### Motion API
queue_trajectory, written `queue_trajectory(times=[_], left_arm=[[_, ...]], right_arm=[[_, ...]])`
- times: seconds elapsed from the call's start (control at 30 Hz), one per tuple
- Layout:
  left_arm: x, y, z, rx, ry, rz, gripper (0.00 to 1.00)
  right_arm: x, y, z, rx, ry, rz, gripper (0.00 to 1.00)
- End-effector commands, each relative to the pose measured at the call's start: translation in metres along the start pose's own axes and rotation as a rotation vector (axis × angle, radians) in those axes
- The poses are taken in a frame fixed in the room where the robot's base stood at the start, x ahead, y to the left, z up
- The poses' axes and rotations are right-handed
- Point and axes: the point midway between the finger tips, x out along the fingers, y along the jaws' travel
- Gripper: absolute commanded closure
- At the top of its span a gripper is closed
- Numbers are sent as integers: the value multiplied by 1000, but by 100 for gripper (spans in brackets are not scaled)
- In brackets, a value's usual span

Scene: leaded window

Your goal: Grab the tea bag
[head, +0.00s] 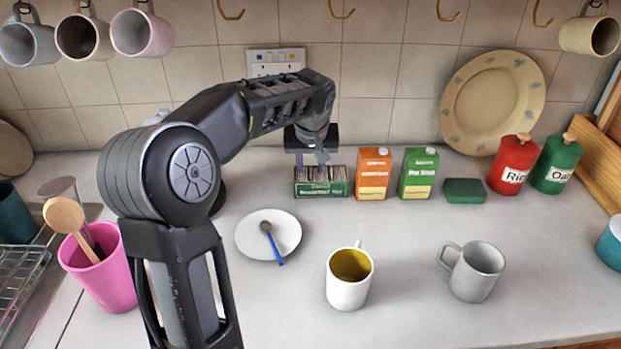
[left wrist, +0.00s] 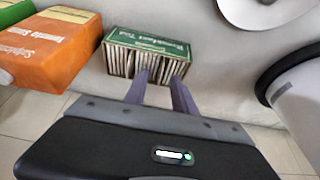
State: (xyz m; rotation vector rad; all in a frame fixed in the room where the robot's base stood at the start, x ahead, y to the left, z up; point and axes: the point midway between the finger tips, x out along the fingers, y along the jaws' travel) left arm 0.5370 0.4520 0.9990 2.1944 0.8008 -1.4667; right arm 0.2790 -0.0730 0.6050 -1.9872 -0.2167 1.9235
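A green box of tea bags (head: 320,188) stands on the counter near the back wall, with a row of tea bags (head: 318,174) upright in its open top. The left wrist view also shows the box (left wrist: 165,44) and the packed tea bags (left wrist: 122,62). My left gripper (head: 311,162) points down at the box from above. In the left wrist view its two fingers (left wrist: 159,76) are apart, with tips over the tea bags and no bag clearly held between them. I cannot tell whether the tips touch the bags. My right gripper is out of view.
An orange carton (head: 373,174) and green carton (head: 418,173) stand right of the box, then a green sponge (head: 464,190). In front are a white saucer (head: 252,240) with a blue-handled spoon (head: 272,245), a white mug (head: 348,290) and a grey mug (head: 474,276).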

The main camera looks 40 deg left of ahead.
Motion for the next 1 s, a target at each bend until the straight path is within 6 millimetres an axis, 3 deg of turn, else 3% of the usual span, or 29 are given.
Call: queue_trajectory(times=[0.43,1.0], left_arm=[[0,0,0,0,0,0,100],[0,0,0,0,0,0,100]], right_arm=[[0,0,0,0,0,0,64],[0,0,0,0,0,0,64]])
